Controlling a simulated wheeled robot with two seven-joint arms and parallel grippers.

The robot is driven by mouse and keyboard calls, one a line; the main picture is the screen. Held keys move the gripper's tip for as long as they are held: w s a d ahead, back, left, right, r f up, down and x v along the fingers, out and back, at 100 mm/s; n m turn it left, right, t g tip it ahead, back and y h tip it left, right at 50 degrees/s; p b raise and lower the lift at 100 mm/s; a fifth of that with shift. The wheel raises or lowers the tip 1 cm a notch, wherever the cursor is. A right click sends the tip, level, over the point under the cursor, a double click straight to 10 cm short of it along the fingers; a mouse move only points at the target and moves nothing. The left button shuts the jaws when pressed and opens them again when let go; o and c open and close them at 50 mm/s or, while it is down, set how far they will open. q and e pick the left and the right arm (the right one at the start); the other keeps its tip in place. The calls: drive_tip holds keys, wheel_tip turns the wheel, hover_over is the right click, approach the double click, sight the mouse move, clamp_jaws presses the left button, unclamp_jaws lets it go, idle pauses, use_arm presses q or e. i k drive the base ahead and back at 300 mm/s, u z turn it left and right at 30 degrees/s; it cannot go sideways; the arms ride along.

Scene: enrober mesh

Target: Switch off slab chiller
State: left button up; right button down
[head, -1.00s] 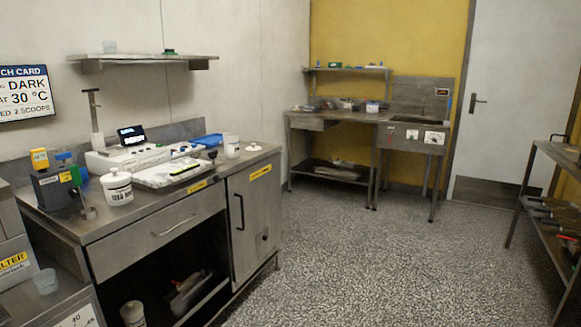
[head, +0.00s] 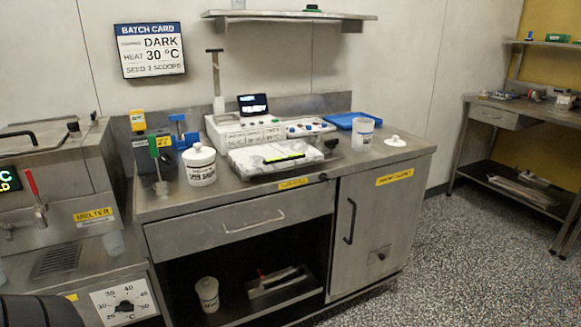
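Nothing in the head view carries a label that I can read as slab chiller. A steel bench (head: 240,235) stands in the middle, with a drawer and a closed cabinet door (head: 370,225). The door has a black handle, a yellow label too small to read and a small plate low down. A white machine (head: 245,133) with a lit display (head: 253,104) and a row of small knobs stands on the bench. A flat white pad with a dark and yellow-green strip lies before it. Neither gripper is in view.
The melter (head: 60,180) with a red-handled tap stands at left, above a temperature dial (head: 124,306). A batch card (head: 150,50) hangs on the wall. The speckled floor (head: 420,270) at right is clear.

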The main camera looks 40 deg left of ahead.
sight(322, 177)
drive_tip(key=u, duration=0.85)
drive_tip(key=i, duration=0.75)
drive_tip(key=u, duration=0.7)
